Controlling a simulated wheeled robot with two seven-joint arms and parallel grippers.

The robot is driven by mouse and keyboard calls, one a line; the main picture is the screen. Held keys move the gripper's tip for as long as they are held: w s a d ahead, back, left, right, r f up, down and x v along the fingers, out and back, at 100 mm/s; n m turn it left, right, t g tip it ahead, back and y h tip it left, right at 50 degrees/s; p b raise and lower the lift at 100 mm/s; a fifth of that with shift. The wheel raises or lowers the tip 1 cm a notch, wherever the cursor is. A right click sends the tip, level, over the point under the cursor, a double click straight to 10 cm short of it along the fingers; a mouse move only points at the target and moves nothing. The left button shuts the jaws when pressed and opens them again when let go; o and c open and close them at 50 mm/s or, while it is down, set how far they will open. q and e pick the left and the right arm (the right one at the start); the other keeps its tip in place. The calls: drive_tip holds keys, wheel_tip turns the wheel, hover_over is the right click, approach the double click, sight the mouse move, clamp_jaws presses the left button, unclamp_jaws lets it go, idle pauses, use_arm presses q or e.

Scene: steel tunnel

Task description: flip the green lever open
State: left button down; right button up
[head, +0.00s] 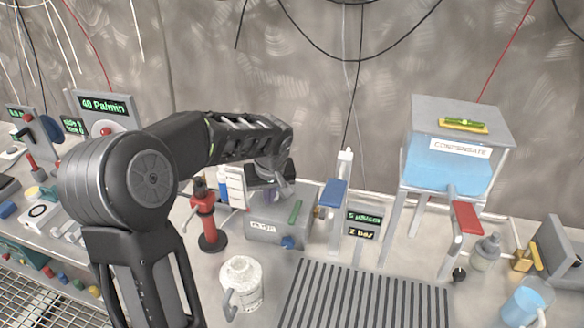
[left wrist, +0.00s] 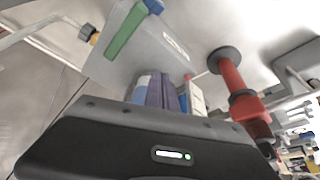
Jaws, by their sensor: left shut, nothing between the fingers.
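The green lever (head: 295,211) stands upright on the front of a grey box (head: 262,230) in the head view. It also shows in the left wrist view as a green bar (left wrist: 125,32) on the grey box face. My left gripper (head: 275,180) is shut and empty, above and behind the box top, close to the lever but apparently apart from it. Its fingertips are partly hidden and hard to make out. My right gripper is not in view.
A red post-like tool (head: 207,215) stands left of the box, and a white mug (head: 241,283) in front. A blue knob (head: 288,242) is low on the box. A blue-topped stand (head: 333,193) and small displays (head: 363,224) are at its right. A slotted grate (head: 365,298) lies in front.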

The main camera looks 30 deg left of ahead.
use_arm(q)
drive_tip(key=b+v, duration=0.1)
drive_tip(key=v, duration=0.9)
idle(0.5)
